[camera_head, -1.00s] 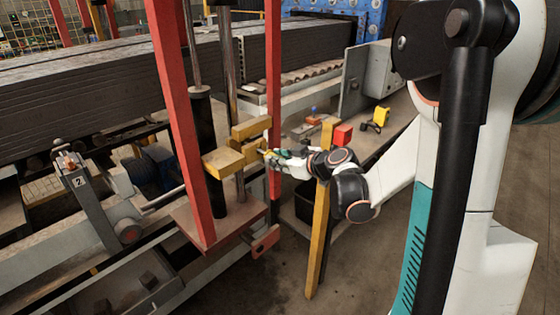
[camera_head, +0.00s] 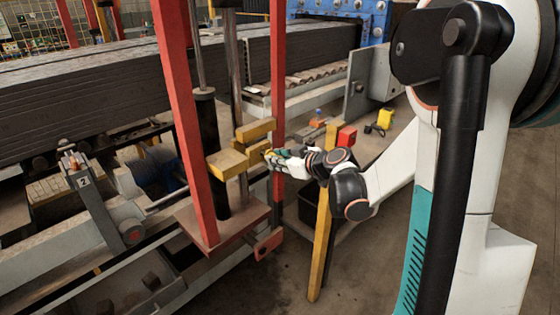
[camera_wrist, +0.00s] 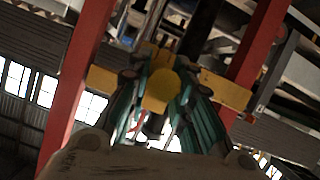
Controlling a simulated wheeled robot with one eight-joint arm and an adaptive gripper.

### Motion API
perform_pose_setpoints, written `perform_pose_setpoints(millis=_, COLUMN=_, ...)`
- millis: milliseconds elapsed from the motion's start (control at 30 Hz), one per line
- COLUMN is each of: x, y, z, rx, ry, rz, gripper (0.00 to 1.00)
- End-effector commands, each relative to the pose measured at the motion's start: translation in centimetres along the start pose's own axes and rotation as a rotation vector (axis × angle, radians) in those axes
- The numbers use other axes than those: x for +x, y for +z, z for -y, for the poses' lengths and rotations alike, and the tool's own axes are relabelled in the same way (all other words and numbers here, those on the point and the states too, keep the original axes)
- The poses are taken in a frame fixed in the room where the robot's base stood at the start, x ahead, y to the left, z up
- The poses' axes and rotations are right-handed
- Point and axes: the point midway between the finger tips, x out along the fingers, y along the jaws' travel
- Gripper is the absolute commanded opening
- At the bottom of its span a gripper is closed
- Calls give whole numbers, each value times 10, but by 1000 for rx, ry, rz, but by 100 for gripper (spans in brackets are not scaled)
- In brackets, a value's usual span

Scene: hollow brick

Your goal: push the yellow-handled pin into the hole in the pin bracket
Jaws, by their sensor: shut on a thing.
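The yellow pin bracket (camera_head: 229,164) is a set of yellow blocks on the steel rods between two red posts. My gripper (camera_head: 270,157) reaches in from the right, beside the bracket's right end. In the wrist view my gripper (camera_wrist: 160,92) has its teal fingers closed on the round yellow pin handle (camera_wrist: 161,84). The yellow bracket (camera_wrist: 226,91) shows behind it, on both sides of the handle. The pin's shaft and the hole are hidden, so I cannot tell how far the pin is in.
Red posts (camera_head: 185,130) (camera_wrist: 80,80) flank the bracket closely. A yellow upright post (camera_head: 321,240) stands near my forearm, with a red box (camera_head: 347,136) behind it. Stacked dark slabs (camera_head: 90,95) fill the left background. Open floor (camera_head: 370,265) lies at the lower right.

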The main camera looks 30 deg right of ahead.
Motion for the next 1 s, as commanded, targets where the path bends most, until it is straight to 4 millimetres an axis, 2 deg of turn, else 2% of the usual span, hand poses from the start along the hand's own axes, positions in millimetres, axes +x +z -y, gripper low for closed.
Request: perform_pose_setpoints(millis=1000, x=16, y=-7, z=0, rx=0, ry=0, rz=-1, gripper=0)
